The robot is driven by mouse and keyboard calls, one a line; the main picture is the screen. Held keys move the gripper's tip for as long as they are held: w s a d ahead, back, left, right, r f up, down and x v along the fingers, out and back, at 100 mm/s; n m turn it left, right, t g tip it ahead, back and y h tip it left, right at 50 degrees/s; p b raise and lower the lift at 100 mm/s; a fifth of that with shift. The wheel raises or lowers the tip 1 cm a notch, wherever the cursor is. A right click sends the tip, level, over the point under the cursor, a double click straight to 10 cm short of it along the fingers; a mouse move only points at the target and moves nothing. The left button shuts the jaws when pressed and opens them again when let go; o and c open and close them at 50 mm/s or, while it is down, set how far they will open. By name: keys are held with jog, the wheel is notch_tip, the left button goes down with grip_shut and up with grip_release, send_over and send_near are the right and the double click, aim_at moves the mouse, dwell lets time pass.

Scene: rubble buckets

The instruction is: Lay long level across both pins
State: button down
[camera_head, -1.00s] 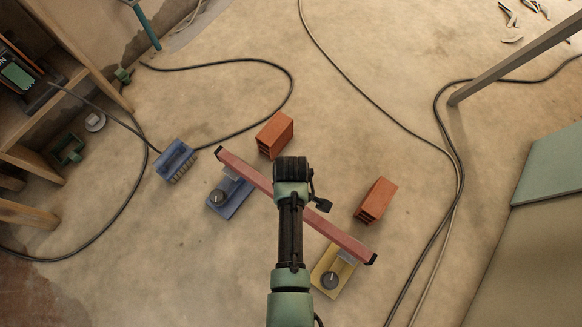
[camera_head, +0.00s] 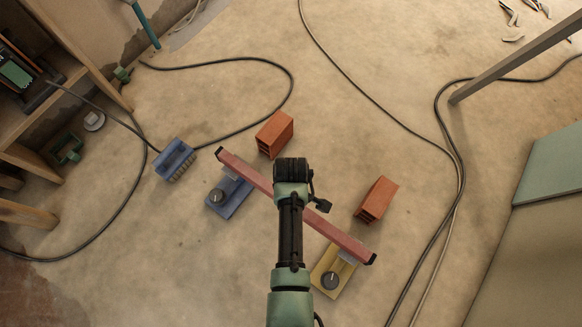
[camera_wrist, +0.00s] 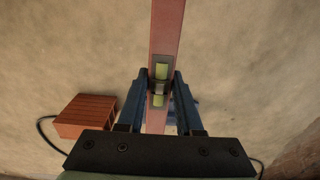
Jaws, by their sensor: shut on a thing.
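The long level is a red bar (camera_head: 338,237) with black end caps, lying diagonally in the head view. Its left part passes over a blue block with a round knob (camera_head: 228,196), and its right end is over a yellow block with a round knob (camera_head: 331,276). I cannot tell whether the bar touches either block, and no pins can be made out. In the wrist view the level (camera_wrist: 167,35) runs between my gripper's fingers (camera_wrist: 160,88), which are shut on it near its yellow-green vial. In the head view my arm hides the grip.
Two orange hollow bricks, one upper (camera_head: 275,134) and one at right (camera_head: 376,200), lie beyond the bar. A blue brush-like thing (camera_head: 175,160) lies left. Black cables (camera_head: 290,88) cross the floor. A wooden shelf (camera_head: 75,50) stands at left; a slanted post (camera_head: 515,63) is at upper right.

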jog(key=shift+f, duration=0.1)
jog(key=shift+c, duration=2.4)
grip_release()
notch_tip(320, 180, up, 13)
jog(key=p, duration=0.9)
